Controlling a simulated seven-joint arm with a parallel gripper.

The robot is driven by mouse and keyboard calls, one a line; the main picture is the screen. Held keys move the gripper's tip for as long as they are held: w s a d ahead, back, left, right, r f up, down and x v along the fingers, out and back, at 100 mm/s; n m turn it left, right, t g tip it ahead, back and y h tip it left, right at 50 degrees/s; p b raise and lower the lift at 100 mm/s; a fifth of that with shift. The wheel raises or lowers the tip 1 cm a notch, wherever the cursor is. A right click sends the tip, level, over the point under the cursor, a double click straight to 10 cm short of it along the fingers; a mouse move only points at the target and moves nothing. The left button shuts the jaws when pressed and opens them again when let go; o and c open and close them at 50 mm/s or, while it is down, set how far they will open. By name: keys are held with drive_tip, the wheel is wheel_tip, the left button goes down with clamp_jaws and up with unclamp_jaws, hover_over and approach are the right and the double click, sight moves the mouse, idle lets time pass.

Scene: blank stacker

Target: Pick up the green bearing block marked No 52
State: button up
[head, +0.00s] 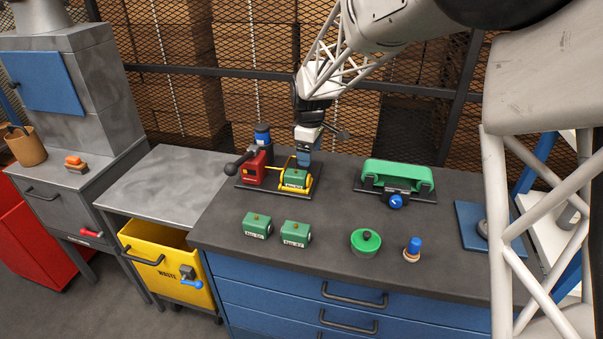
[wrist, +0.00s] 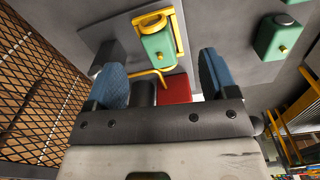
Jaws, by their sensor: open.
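Three green bearing blocks with white labels show in the head view. One block (head: 296,178) sits inside a yellow frame on the dark plate of a red fixture. Two more stand on the bench in front of it, a left block (head: 257,225) and a right block (head: 294,233). The labels are too small for me to read surely. My gripper (head: 304,158) is above and just behind the framed block. In the wrist view my gripper (wrist: 162,80) has its blue fingers apart with nothing held between them. The framed block (wrist: 158,47) shows beyond them, and another green block (wrist: 279,36) at upper right.
The red fixture (head: 254,168) and yellow frame (head: 275,180) stand close to my gripper. A green clamp-like device (head: 398,174), a round green lidded item (head: 366,241) and a blue-topped stamp (head: 413,247) are to the right. A yellow waste bin (head: 150,270) stands left. The bench front is mostly clear.

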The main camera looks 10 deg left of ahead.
drive_tip(key=n, duration=0.1)
hover_over(296, 170)
wheel_tip(296, 170, down, 3)
drive_tip(key=shift+f, duration=1.3)
drive_tip(key=shift+f, duration=2.6)
clamp_jaws()
